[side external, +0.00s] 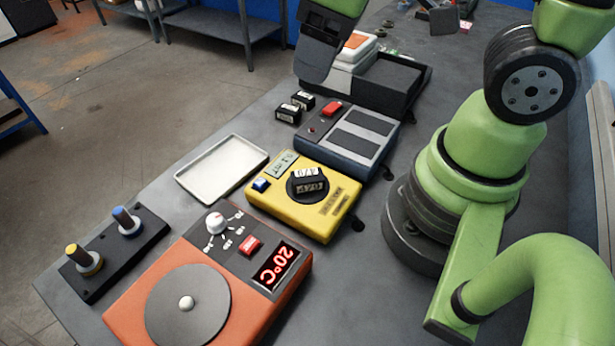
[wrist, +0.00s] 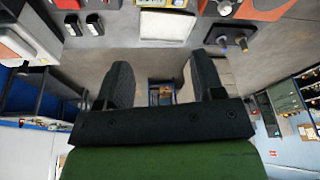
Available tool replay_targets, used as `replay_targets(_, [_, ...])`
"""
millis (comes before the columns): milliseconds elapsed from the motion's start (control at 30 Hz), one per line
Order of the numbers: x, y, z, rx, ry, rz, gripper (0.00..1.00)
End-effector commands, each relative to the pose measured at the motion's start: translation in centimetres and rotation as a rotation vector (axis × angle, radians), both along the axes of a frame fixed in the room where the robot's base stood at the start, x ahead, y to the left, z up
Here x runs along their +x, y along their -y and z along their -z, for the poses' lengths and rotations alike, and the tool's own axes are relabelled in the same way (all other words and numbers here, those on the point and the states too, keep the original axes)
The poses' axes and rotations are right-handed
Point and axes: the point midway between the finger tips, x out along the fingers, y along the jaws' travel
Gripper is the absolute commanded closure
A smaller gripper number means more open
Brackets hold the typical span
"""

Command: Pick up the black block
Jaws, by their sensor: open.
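Two small black blocks with white labels stand side by side on the bench, the nearer one (side external: 288,114) and the farther one (side external: 303,101). They also show at the top left of the wrist view, one (wrist: 72,25) beside the other (wrist: 94,24). Another black block with white markings (side external: 309,183) sits on the round dark plate of the yellow device (side external: 331,218). My gripper (side external: 318,66) is above the far part of the bench, apart from all the blocks. In the wrist view my gripper (wrist: 160,64) has its two dark fingers wide apart with nothing between them.
A shallow pale tray (side external: 221,168) lies left of the yellow device. A blue-grey device (side external: 348,138) stands beside the two blocks. An orange hotplate (side external: 140,300) and a black stand with two posts (side external: 106,258) are in front. A dark open bin (side external: 390,83) is behind.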

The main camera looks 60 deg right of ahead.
Motion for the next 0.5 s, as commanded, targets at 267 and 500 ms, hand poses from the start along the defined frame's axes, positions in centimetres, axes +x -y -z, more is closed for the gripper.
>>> replay_targets(267, [0.9,-1.7,7.5,-0.142,-0.191,-0.416,0.38])
replay_targets(500, [0.7,-2.0,10.1,-0.168,-0.234,-0.528,0.38])
